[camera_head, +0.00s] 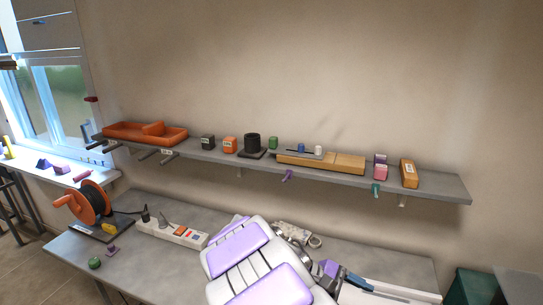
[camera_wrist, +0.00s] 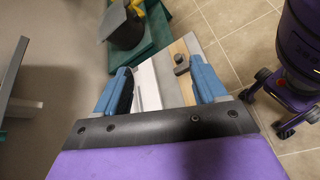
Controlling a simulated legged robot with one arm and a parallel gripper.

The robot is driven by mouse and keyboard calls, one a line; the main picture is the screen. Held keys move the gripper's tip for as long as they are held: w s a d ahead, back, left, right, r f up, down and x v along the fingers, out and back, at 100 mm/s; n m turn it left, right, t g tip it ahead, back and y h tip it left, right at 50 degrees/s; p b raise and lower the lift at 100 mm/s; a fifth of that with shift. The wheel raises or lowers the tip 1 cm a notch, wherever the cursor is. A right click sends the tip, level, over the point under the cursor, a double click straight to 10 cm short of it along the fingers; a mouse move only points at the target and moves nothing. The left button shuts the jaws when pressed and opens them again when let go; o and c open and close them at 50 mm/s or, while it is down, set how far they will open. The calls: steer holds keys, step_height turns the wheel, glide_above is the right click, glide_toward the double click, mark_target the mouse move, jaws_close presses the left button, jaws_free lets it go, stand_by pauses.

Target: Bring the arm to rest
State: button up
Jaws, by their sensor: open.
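My arm, white and purple, reaches in from the bottom of the head view and lies over the front of the workbench (camera_head: 345,250). My gripper (camera_head: 350,279) is at its far end, low over the right part of the bench. In the wrist view my gripper (camera_wrist: 162,78) has its two blue fingers wide apart, with nothing between them. Behind the fingers are a white and a wooden strip-like surface and a small dark knob (camera_wrist: 181,64). I cannot tell whether the gripper touches anything.
A wall shelf (camera_head: 440,185) with an orange tray (camera_head: 120,131), blocks and a wooden box (camera_head: 409,173) runs above the bench. A purple wheeled machine (camera_wrist: 304,50) stands on the tiled floor.

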steer(key=s+r+m+y, duration=0.1)
steer(key=s+m+y, duration=0.65)
steer(key=s, duration=0.95)
steer(key=s+a+m+t+y, duration=0.1)
steer(key=s+a+m+y, duration=0.1)
steer(key=s+a+y, duration=0.2)
steer(key=shift+s+a+f+y, duration=0.35)
steer(key=shift+s+a, duration=0.2)
steer(key=shift+s, duration=1.2)
steer(key=shift+a, duration=0.25)
steer(key=shift+d, duration=0.1)
